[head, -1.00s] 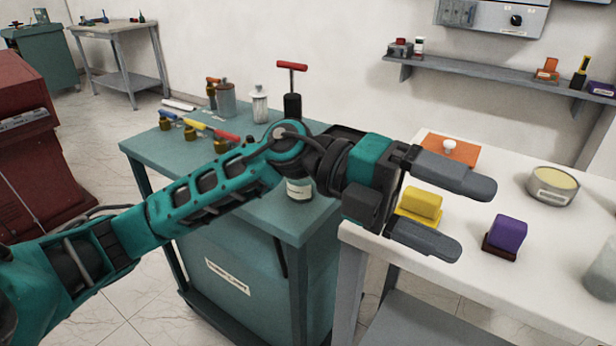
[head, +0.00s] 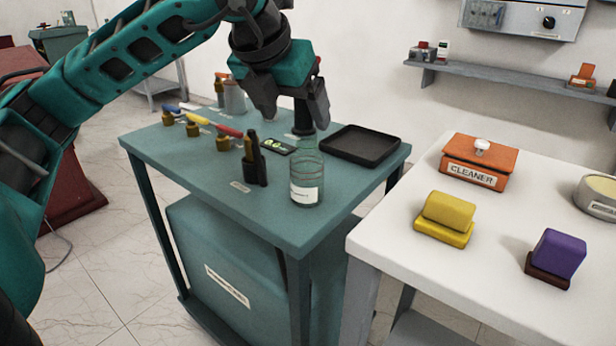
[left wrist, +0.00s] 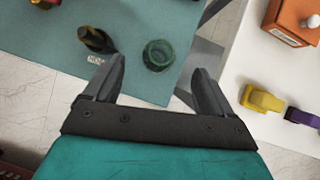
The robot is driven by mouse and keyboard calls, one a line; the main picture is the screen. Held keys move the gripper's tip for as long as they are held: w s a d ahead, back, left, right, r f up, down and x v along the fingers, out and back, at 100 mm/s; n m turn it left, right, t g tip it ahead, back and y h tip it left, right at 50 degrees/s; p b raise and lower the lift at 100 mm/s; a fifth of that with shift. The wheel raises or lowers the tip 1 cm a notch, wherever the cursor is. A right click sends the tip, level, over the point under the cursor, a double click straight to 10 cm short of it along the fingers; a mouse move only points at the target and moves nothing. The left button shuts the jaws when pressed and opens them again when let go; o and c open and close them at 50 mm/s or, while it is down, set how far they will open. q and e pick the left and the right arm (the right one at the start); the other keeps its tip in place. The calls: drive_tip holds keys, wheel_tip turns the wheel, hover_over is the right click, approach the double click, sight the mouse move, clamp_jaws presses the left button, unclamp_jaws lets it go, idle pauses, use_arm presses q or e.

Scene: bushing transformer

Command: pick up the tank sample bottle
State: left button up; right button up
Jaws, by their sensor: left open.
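A clear greenish glass bottle (head: 306,180) with a white label stands upright on the teal table (head: 200,165), near its front right part. I take it to be the tank sample bottle. In the left wrist view the bottle (left wrist: 158,55) shows from above, beyond the fingertips and between their lines. My left gripper (head: 294,120) is open, pointing down above and behind the bottle in the head view, with nothing between its fingers. In the left wrist view the open fingers (left wrist: 158,72) are apart from the bottle. My right gripper is out of view.
Left of the bottle stands a dark holder (head: 255,165) with upright tools. Behind are several brass valves with coloured handles, a small meter (head: 278,146) and a black tray (head: 360,145). The white table (head: 480,235) at right holds an orange cleaner box (head: 474,165) and yellow and purple blocks.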

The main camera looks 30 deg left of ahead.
sight(306, 134)
use_arm(q)
drive_tip(key=b+x, duration=0.1)
drive_tip(key=x, duration=0.8)
drive_tip(key=shift+w+d+f, duration=0.1)
drive_tip(key=shift+c, duration=0.2)
drive_tip(key=c, duration=1.4)
